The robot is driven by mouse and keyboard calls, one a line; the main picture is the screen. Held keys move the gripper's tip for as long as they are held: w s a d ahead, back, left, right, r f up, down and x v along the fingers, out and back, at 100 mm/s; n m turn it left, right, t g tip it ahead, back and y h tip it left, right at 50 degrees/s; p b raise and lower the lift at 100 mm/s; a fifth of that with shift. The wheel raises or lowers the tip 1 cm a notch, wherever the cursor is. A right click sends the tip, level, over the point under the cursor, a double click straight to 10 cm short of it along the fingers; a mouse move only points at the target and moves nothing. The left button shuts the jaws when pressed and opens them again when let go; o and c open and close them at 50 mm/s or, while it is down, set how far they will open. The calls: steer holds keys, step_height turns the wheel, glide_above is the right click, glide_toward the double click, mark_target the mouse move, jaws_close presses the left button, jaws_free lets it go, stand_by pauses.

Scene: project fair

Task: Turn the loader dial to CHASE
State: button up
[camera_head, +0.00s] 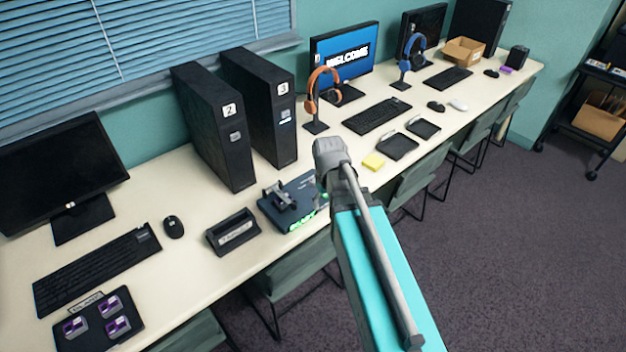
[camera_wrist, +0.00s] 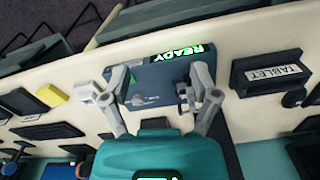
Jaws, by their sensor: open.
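The loader is a dark blue-grey box (camera_head: 300,190) on the desk, with a lit green display on its front edge. In the wrist view the loader (camera_wrist: 160,72) lies under my gripper (camera_wrist: 160,76), and its display reads READY. My gripper is open, its two grey fingers spread over the left and right parts of the box. A small green-marked part (camera_wrist: 137,100) shows between the fingers on the left; it may be the dial. A dark and grey fitting (camera_wrist: 182,90) is beside the right finger. I cannot read any dial label or setting.
A dark holder labelled TABLET (camera_wrist: 268,72) stands beside the loader, apart from it. Towers 2 (camera_head: 218,130) and 3 (camera_head: 265,110) stand behind. A yellow note pad (camera_head: 373,161) and black trays (camera_head: 397,147) are to the right. A keyboard (camera_head: 95,268) is at left.

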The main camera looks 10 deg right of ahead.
mark_target(313, 180)
steer(key=w+n, duration=1.1)
steer(key=w, duration=1.1)
steer(key=shift+w+d+r, duration=0.15)
steer(key=shift+w+d, duration=0.15)
steer(key=shift+w, duration=0.1)
step_height(313, 180, down, 14)
steer(key=b, duration=1.3)
steer(key=shift+r, duration=0.1)
jaws_close()
